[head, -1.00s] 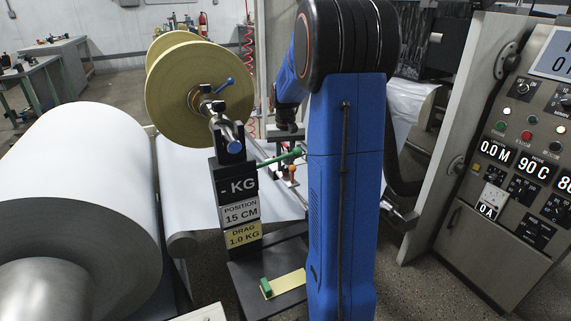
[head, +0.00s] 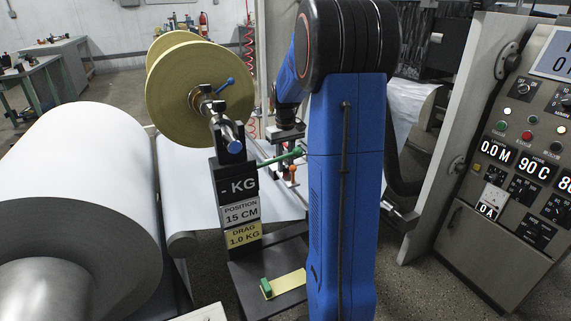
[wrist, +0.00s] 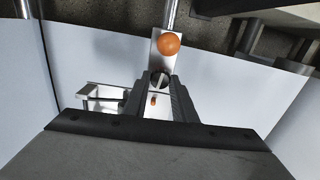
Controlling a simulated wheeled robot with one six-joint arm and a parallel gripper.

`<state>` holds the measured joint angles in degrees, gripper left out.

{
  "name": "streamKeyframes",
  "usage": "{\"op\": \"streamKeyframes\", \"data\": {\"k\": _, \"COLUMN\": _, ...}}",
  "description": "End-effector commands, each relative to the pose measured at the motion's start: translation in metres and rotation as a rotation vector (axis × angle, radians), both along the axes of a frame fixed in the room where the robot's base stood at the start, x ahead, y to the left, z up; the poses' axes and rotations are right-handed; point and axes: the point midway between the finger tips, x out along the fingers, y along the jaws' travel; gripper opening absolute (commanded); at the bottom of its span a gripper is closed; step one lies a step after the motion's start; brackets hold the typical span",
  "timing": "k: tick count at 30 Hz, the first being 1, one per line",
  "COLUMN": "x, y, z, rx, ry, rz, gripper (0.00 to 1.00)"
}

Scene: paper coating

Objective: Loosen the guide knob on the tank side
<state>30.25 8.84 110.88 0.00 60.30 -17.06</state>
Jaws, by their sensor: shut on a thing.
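In the wrist view, a dark round knob (wrist: 159,78) with a light bar across its face sits on a pale metal plate. The two black fingers of my gripper (wrist: 160,82) are closed around this knob, one on each side. An orange ball (wrist: 168,44) stands just beyond the fingertips on the same plate, apart from them. A small orange piece (wrist: 153,100) shows between the fingers, nearer the palm. In the head view, my blue arm hides much of this area, and the grip itself cannot be made out there.
White paper (wrist: 85,70) spreads under the plate. In the head view, a large white roll (head: 80,150) and a yellow-flanged spool (head: 190,90) stand left. A green-handled lever (head: 283,157) is close to my arm. A control panel (head: 520,150) stands right.

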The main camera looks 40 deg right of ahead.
Motion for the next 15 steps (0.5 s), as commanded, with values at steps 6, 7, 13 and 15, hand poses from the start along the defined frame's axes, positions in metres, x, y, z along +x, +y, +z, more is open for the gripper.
{"op": "streamKeyframes", "data": {"k": 6, "x": 0.0004, "y": -0.0003, "z": 0.0009, "rx": -0.001, "ry": -0.002, "rz": -0.001, "gripper": 0.32}}
{"op": "streamKeyframes", "data": {"k": 7, "x": 0.0003, "y": -0.0003, "z": 0.0009, "rx": -0.001, "ry": -0.002, "rz": -0.001, "gripper": 0.32}}
{"op": "streamKeyframes", "data": {"k": 13, "x": 0.0002, "y": -0.0001, "z": 0.0007, "rx": 0.0, "ry": -0.001, "rz": -0.001, "gripper": 0.32}}
{"op": "streamKeyframes", "data": {"k": 15, "x": 0.0003, "y": -0.0003, "z": 0.0025, "rx": -0.001, "ry": -0.002, "rz": -0.001, "gripper": 0.32}}
